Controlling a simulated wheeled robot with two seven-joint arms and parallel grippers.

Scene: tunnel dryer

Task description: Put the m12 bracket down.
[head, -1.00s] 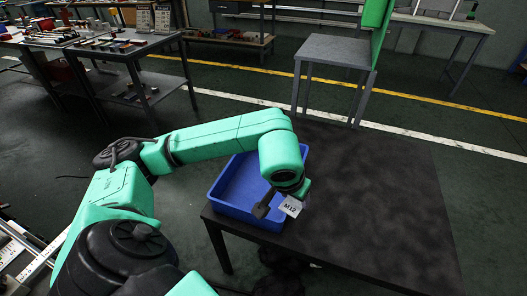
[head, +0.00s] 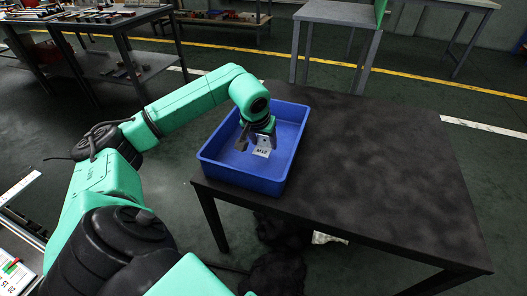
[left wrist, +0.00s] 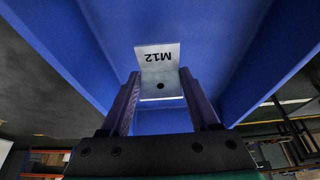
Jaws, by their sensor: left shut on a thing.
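The m12 bracket (head: 263,146) is a small pale metal angle piece with "M12" printed on it. My left gripper (head: 256,138) is shut on it, inside or just over the blue bin (head: 240,180). In the left wrist view the bracket (left wrist: 158,60) shows between the two fingers (left wrist: 160,100), with its lettering upside down and a hole below it. Blue bin walls surround it there. I cannot tell whether the bracket touches the bin floor. My right gripper is not in view.
The blue bin stands at the left end of a dark table (head: 380,170). The rest of the tabletop is clear. A grey stand (head: 338,14) is behind the table, and a workbench (head: 95,25) with small parts is at the far left.

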